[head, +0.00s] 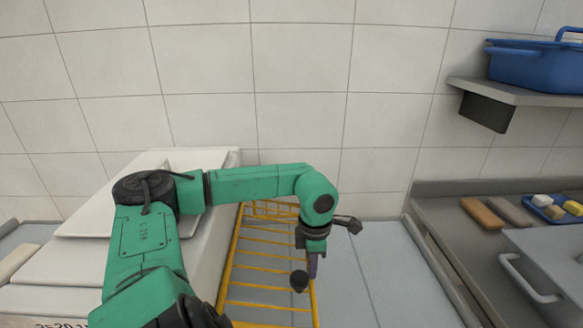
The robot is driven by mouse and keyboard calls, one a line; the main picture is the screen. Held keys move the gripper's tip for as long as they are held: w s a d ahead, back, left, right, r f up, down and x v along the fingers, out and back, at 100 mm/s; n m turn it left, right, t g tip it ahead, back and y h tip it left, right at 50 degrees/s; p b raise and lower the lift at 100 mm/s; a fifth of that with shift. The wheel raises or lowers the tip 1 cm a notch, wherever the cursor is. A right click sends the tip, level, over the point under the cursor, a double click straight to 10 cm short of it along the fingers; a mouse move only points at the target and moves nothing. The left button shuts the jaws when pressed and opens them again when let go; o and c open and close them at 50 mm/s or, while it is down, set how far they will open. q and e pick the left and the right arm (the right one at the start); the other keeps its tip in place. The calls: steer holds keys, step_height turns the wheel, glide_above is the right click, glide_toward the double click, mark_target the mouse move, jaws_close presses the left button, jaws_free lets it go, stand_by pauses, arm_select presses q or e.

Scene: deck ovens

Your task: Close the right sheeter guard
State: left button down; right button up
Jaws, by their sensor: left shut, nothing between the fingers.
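The right sheeter guard is a yellow wire frame (262,269) with several crossbars. It stretches out along the right side of the white sheeter (215,250), over the grey floor; I cannot tell its exact tilt. My left arm reaches across the sheeter from the lower left. My left gripper (312,268) points down at the guard's right edge rail, with its fingers shut and nothing held. I cannot tell whether it touches the rail. A dark round knob (299,281) shows beside the fingers. My right gripper is out of view.
A grey steel counter (440,225) stands on the right, with brown blocks (482,213) and a blue tray (541,208) on it. A wall shelf (520,93) above holds a blue bin (535,66). Bare floor (362,265) lies between guard and counter. A tiled wall closes the back.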

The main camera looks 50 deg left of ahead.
arm_select(q)
step_height(320, 180, up, 14)
steer(key=w+d+p, duration=0.1)
steer(key=w+p, duration=0.1)
steer(key=p, duration=1)
steer(key=shift+w+d+f+p, duration=0.2)
steer(key=shift+w+d+p, duration=0.15)
steer(key=shift+d+p, duration=0.05)
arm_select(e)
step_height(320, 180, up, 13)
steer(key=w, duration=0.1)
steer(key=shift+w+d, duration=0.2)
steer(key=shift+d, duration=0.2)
arm_select(q)
steer(key=shift+d, duration=0.1)
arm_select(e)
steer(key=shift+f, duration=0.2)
